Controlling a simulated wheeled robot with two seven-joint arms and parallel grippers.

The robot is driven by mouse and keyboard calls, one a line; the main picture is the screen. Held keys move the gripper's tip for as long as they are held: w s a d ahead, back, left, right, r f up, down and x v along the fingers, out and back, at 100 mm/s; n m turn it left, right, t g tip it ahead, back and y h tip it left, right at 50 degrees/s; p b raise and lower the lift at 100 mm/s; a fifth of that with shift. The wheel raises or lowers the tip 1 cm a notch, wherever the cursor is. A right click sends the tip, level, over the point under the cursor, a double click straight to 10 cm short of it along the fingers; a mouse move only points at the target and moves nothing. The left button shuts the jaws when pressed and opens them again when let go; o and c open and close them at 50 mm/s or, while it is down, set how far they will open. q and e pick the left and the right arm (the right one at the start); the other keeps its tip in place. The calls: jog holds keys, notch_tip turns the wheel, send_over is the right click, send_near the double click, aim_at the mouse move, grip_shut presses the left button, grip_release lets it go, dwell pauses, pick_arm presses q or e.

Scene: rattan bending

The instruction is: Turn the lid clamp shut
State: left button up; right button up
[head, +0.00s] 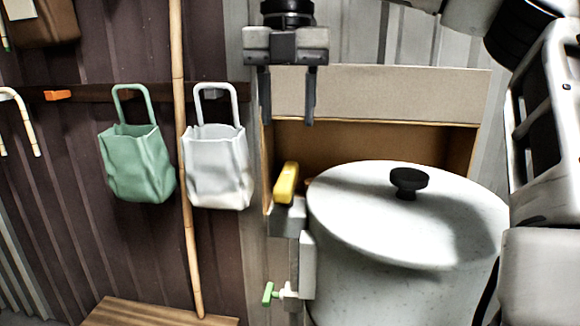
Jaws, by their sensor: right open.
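A large pale speckled pot (400,292) stands at the lower right. Its round lid (370,215) has a black knob (408,182). The lid clamp shows at the pot's left rim: a yellow handle (286,183) stands up from a grey bracket (288,218). My right gripper (288,120) hangs above the clamp with its fingers pointing down. It is open and empty, with a gap between its fingertips and the yellow handle. My left gripper is not in view.
A green-handled tap (270,293) sits low on the pot's left side. An open box-like cabinet (380,92) stands behind the pot. A green bag (136,160) and a white bag (217,165) hang on the wall. A bamboo pole (187,240) leans between them.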

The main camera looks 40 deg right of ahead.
aim_at(287, 173)
notch_tip(287, 173, down, 9)
jog(key=shift+w+f+p, duration=0.1)
jog(key=shift+f+p, duration=0.05)
jog(key=shift+p, duration=0.15)
jog(key=c, duration=1)
